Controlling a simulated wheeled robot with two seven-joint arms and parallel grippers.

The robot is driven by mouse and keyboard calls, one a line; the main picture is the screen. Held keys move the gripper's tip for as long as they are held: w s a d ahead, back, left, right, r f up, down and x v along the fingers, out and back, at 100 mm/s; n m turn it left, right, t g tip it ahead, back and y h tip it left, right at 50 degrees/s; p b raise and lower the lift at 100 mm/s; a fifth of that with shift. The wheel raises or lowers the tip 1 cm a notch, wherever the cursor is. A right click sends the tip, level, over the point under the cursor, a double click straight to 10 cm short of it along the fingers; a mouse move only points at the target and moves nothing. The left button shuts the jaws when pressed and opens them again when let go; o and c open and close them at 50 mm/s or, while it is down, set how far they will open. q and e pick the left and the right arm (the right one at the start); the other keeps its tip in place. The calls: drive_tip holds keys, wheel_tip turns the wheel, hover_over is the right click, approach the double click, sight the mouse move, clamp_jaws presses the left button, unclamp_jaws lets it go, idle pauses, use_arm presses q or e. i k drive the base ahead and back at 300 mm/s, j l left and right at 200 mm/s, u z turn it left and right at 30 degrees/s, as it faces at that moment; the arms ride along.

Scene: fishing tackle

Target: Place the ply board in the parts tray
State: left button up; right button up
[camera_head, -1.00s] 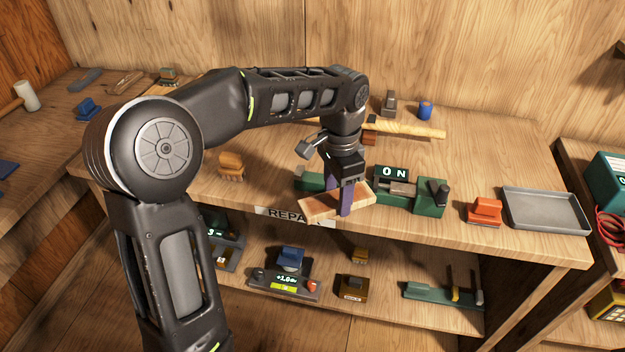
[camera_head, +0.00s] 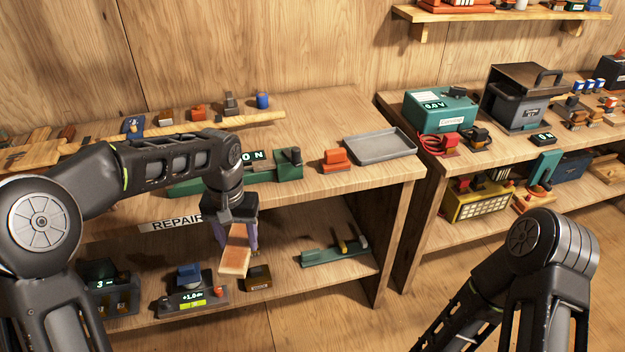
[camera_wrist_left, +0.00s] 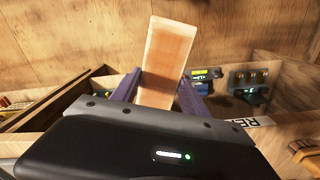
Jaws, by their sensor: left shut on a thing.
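The ply board (camera_head: 236,252) is a small, light wooden block with a reddish-brown face. My left gripper (camera_head: 236,238) is shut on it and holds it in the air in front of the repair bench's front edge. The left wrist view also shows the board (camera_wrist_left: 168,60) between the two purple fingers. A shallow grey tray (camera_head: 381,147), which looks like the parts tray, lies empty on the bench top, to the right of and behind the gripper. My right arm shows at the lower right, but its gripper is out of view.
A green device (camera_head: 288,166) with an "ON" display sits on the bench behind my left arm. The lower shelf (camera_head: 320,286) holds several tools. A second bench with a teal box (camera_head: 440,109) stands to the right.

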sight(380, 147)
drive_tip(key=i+l, duration=0.1)
drive_tip(key=l, duration=0.3)
drive_tip(key=i+l, duration=0.1)
drive_tip(key=l, duration=0.3)
drive_tip(key=i+l, duration=0.15)
drive_tip(key=l, duration=0.25)
drive_tip(key=i+l, duration=0.1)
drive_tip(key=l, duration=0.3)
drive_tip(key=i+l, duration=0.1)
drive_tip(key=l, duration=0.35)
drive_tip(key=i+l, duration=0.1)
drive_tip(key=l, duration=0.3)
drive_tip(key=i+l, duration=0.15)
drive_tip(key=l, duration=0.25)
drive_tip(key=i+l, duration=0.1)
drive_tip(key=l, duration=0.3)
